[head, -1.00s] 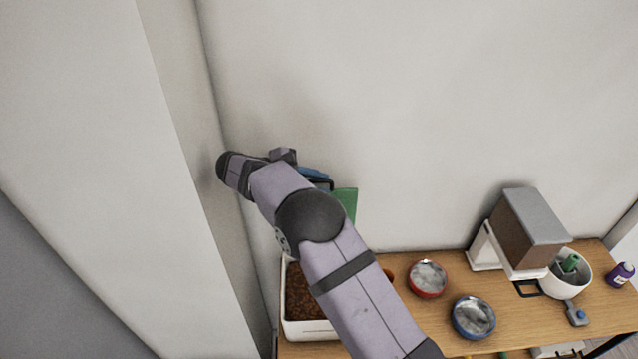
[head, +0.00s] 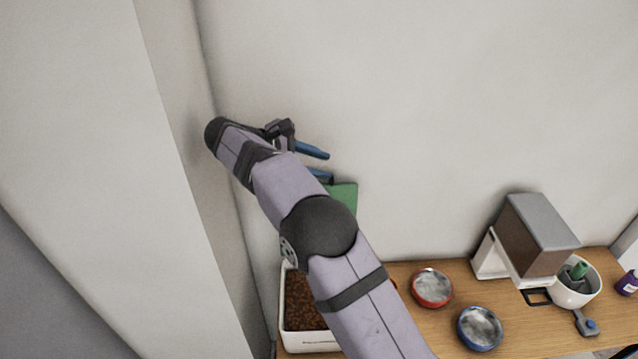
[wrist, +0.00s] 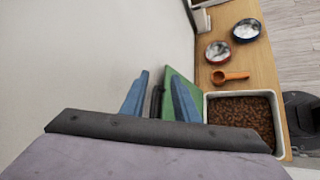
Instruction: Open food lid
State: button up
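The white food container (head: 286,320), filled with brown kibble (head: 306,302), stands at the table's left end, partly behind my arm. Its top is uncovered in the wrist view (wrist: 237,118). The green lid (head: 345,197) is raised at the container's back, by the wall, and also shows in the wrist view (wrist: 179,83). A black handle (wrist: 157,100) shows between my fingers in the wrist view; I cannot tell whether it touches them. My gripper (head: 327,165) is open, its blue fingers spread, just above and left of the lid.
An orange scoop (wrist: 230,76) lies beside the container. A red bowl (head: 432,287) and a blue bowl (head: 480,328) stand to its right. Farther right are a brown and grey box (head: 539,237) and a white pot (head: 572,285). The wall is close behind my gripper.

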jog(key=shift+r, duration=1)
